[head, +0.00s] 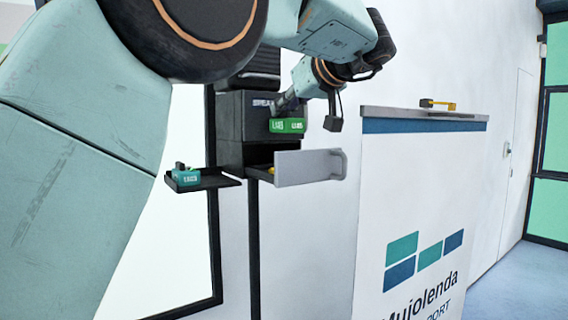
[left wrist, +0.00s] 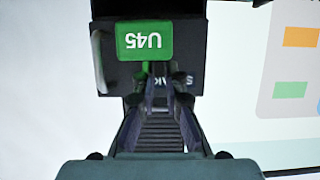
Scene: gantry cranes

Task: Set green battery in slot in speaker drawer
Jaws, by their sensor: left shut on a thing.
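The green battery (head: 288,126), with white lettering, is in my left gripper (head: 283,107), whose fingers are shut on it. The left wrist view shows the battery (left wrist: 145,41) reading U45, beyond the fingertips (left wrist: 158,82). The black speaker (head: 233,118) is mounted by the wall. Its drawer (head: 310,167) is pulled out, with a light grey front. The battery is in the air above the drawer, in front of the speaker. The slot inside the drawer is hidden behind the drawer front; only a small yellow spot shows there. My right gripper is out of view.
A teal battery-like block (head: 187,175) rests on a small black shelf (head: 213,182) left of the drawer. A counter (head: 420,115) with a yellow and black item (head: 437,104) stands to the right. Open air lies between the drawer and counter.

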